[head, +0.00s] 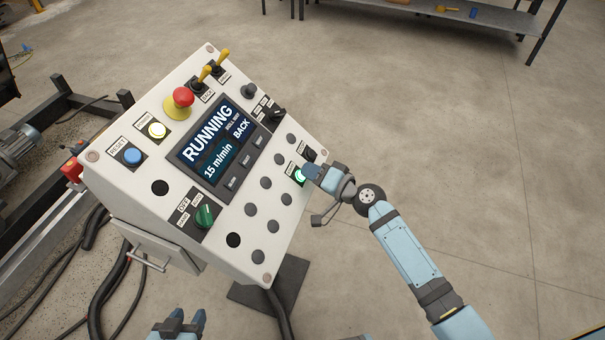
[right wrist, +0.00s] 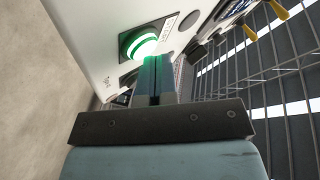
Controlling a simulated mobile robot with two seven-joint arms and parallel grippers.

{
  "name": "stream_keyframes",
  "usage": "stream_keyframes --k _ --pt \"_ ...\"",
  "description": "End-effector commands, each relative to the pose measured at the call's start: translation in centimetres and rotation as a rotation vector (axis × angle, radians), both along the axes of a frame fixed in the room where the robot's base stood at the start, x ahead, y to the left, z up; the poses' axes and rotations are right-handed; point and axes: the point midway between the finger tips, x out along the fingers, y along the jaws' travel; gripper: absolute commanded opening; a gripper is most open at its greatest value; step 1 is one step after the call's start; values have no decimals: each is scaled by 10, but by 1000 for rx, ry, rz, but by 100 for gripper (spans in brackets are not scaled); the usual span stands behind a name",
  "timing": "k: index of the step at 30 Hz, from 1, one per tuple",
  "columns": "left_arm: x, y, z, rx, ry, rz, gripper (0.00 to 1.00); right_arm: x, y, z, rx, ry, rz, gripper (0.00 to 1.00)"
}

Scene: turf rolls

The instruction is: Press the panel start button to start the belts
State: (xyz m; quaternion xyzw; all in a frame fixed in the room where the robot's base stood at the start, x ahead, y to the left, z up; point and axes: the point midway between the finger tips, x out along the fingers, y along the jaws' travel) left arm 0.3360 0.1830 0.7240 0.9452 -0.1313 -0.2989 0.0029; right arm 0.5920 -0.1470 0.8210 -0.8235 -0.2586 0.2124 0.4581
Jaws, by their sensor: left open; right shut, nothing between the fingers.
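The control panel (head: 221,222) is a tilted white box on a stand, in the middle left of the head view. Its screen (head: 216,143) reads RUNNING and 15 m/min. The start button (head: 300,175) glows green at the panel's right edge; it also glows in the right wrist view (right wrist: 143,46). My right gripper (head: 309,173) is shut and empty, its fingertips at the green button. In the right wrist view the fingertips (right wrist: 155,62) overlap the button's lower edge; I cannot tell whether they touch it. My left gripper (head: 178,322) is open and empty at the bottom edge, below the panel.
Machine frames and cables lie at left. A grey bench (head: 450,14) stands at the back. The floor at right is clear.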

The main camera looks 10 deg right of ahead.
Motion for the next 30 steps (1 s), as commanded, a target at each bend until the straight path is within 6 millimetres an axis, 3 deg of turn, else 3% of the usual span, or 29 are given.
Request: stream_keyframes --k 20,30 --pt "-1 5 6 15 -1 -10 43 -6 -9 13 0 0 0 0" --pt "0 2 23 6 0 -4 43 -16 -23 36 -2 0 0 0"
